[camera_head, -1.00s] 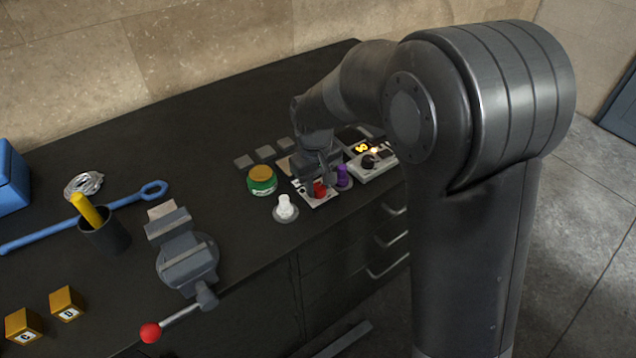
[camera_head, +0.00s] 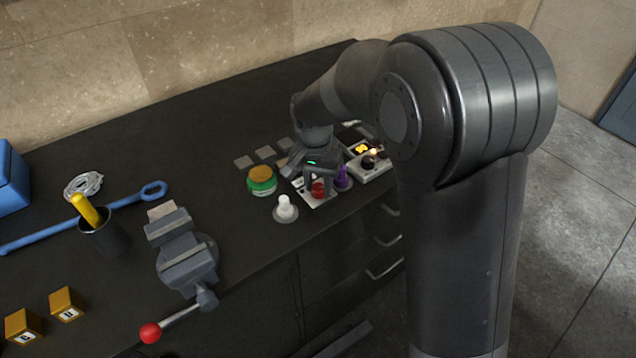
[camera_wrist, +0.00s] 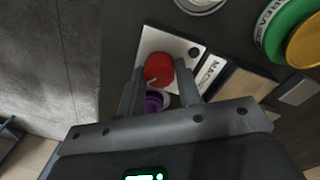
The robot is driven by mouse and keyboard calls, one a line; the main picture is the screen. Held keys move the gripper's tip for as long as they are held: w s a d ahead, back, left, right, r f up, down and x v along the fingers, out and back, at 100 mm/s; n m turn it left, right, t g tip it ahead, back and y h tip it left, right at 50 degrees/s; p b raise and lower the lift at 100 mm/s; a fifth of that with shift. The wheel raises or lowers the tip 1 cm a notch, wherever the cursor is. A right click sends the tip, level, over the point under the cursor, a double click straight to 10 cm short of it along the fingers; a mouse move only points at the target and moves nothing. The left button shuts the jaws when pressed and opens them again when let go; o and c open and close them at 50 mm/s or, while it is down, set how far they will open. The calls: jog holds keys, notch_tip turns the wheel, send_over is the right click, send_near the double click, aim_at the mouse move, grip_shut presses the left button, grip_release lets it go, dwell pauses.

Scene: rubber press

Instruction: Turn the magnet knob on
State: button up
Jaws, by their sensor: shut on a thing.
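The magnet knob (camera_wrist: 158,68) is red and round, with a pale line on it. It stands on a white plate (camera_wrist: 178,45) beside a label partly reading "MA", the rest cut off by a finger. In the head view the red knob (camera_head: 318,188) sits near the bench's front edge, partly hidden by my gripper (camera_head: 316,178). In the wrist view my gripper (camera_wrist: 160,78) has one finger on each side of the knob and is closed on it.
A vise (camera_head: 187,258) stands further left.

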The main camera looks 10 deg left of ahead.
aim_at(317, 185)
jog(key=shift+m, duration=1.9)
jog(key=o, duration=1)
jog(key=shift+c, duration=0.2)
notch_tip(317, 185, up, 11)
jog(key=shift+w+a, duration=0.2)
jog(key=shift+a, duration=0.05)
jog(key=shift+f, duration=0.1)
